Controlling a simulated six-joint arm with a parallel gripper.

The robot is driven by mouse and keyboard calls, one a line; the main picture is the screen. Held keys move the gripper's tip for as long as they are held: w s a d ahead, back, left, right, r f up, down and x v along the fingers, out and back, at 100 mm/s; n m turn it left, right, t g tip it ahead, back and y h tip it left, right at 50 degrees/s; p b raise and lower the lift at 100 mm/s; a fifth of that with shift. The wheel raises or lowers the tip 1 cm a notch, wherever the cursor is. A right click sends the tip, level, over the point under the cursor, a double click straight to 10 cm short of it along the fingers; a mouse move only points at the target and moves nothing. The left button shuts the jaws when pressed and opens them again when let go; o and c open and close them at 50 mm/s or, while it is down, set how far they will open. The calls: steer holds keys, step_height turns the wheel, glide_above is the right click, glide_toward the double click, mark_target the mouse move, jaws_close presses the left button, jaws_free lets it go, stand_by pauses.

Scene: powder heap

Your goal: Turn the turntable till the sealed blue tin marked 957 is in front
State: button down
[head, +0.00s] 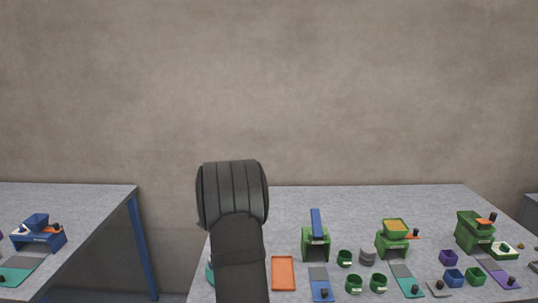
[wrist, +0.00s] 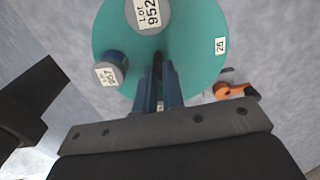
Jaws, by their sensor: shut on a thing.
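The turntable (wrist: 190,70) is a teal disc in the wrist view, with a "25" label on its right side. A blue tin (wrist: 120,60) with a grey lid and a label reading 957 stands at its left edge. A grey-topped tin (wrist: 133,22) labelled LOT 952 stands at the far side, partly cut off. My gripper (wrist: 160,72) is over the disc, right of the 957 tin, shut on a narrow dark peg that is mostly hidden between the fingers. In the head view my arm covers most of the turntable (head: 209,272); only a teal sliver shows.
An orange lever (wrist: 235,91) with a dark end sits just right of the disc. In the head view, an orange tray (head: 283,273), green machines (head: 316,245) and several small cups stand to the right of my arm. Another table (head: 80,215) stands left, across a gap.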

steer(key=c, duration=1.7)
jaws_free()
steer(key=shift+r, duration=3.75)
steer(key=shift+f, duration=0.1)
step_height(320, 180, down, 8)
steer(key=shift+r, duration=0.15)
steer(key=shift+r+n, duration=0.15)
steer(key=shift+n, duration=0.65)
